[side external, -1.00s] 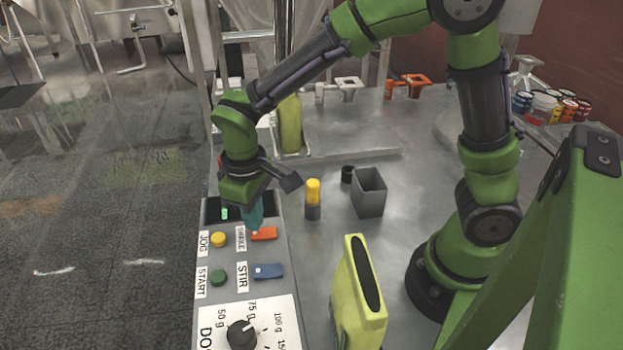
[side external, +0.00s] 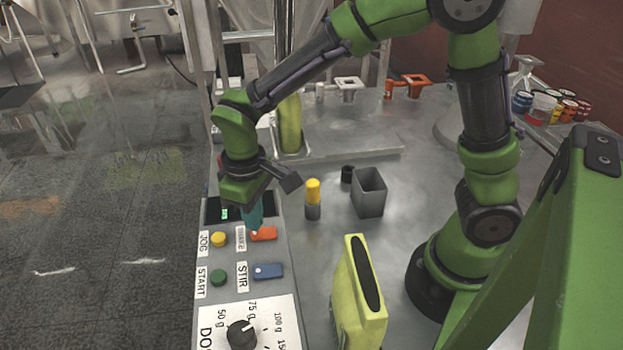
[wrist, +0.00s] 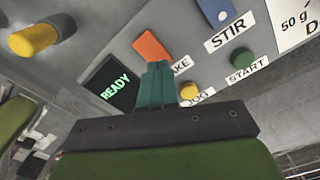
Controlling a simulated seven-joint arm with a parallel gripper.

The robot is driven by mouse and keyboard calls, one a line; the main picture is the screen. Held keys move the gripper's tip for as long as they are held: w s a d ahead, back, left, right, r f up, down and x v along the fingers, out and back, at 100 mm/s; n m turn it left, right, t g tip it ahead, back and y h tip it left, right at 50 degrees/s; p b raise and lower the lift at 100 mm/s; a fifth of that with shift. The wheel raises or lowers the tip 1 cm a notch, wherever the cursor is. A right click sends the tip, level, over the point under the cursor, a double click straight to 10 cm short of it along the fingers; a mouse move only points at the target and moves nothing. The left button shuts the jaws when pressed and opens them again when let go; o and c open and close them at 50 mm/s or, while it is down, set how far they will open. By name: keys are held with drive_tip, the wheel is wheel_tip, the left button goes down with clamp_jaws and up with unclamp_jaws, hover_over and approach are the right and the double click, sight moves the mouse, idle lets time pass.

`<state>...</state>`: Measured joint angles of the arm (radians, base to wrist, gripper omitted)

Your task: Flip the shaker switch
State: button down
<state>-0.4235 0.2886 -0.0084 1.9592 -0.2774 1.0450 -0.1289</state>
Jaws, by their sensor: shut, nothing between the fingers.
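The shaker switch is an orange rocker (side external: 264,234) on the grey control panel, beside the label that reads SHAKE (side external: 241,238). It also shows in the wrist view as an orange block (wrist: 151,46). My gripper (side external: 255,222) points down at the switch, its teal fingers closed together with nothing between them. In the wrist view the fingertips (wrist: 158,68) lie at the near edge of the orange switch and hide part of it. They look to be at or touching the switch; I cannot tell whether they press on it.
The blue STIR switch (side external: 267,271), yellow JOG button (side external: 218,239), green START button (side external: 218,278) and black dose dial (side external: 241,334) are close by. A display (wrist: 113,88) reads READY. A yellow-topped cylinder (side external: 313,197), grey square cup (side external: 369,193) and yellow-green container (side external: 357,295) stand to the right.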

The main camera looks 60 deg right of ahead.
sight(264, 234)
drive_tip(key=shift+f, duration=0.95)
idle(0.7)
drive_tip(key=shift+r, duration=3.5)
drive_tip(key=shift+s+d+m+y, duration=0.3)
drive_tip(key=shift+s+m, duration=0.1)
drive_tip(key=shift+s, duration=0.3)
drive_tip(key=s+d+r+m+t+y, duration=0.1)
drive_tip(key=s+d+r+m+t, duration=0.5)
drive_tip(key=s+d+r, duration=0.3)
drive_tip(key=shift+d+t, duration=0.6)
drive_tip(key=shift+d, duration=0.55)
